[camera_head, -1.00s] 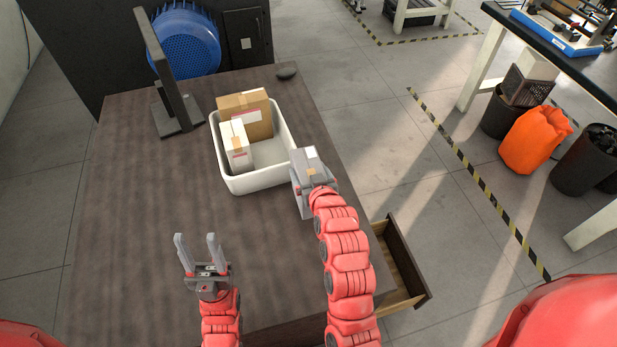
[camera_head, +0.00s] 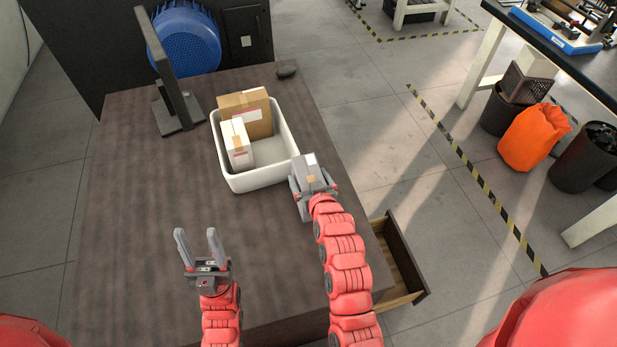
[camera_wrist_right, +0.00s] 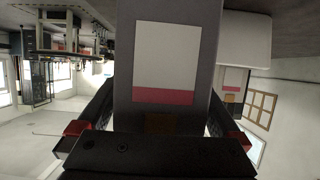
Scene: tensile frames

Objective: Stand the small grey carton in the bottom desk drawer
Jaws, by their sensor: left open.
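The small grey carton (camera_head: 309,171) is in my right gripper (camera_head: 314,187), beside the right side of the white bin near the desk's right edge. In the right wrist view the carton (camera_wrist_right: 166,60) fills the middle, with a white and red label facing the camera and a dark finger on each side. The open desk drawer (camera_head: 402,262) sticks out from the desk's right side, below the desktop, to the right of my right forearm. Its visible inside looks empty; part is hidden by the desk. My left gripper (camera_head: 199,250) is open and empty over the desk's front left.
The white bin (camera_head: 262,178) on the desk (camera_head: 130,210) holds a white carton (camera_head: 237,146) and a brown carton (camera_head: 245,107). A monitor (camera_head: 168,70) and a dark mouse (camera_head: 287,72) stand behind. The floor right of the drawer is clear.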

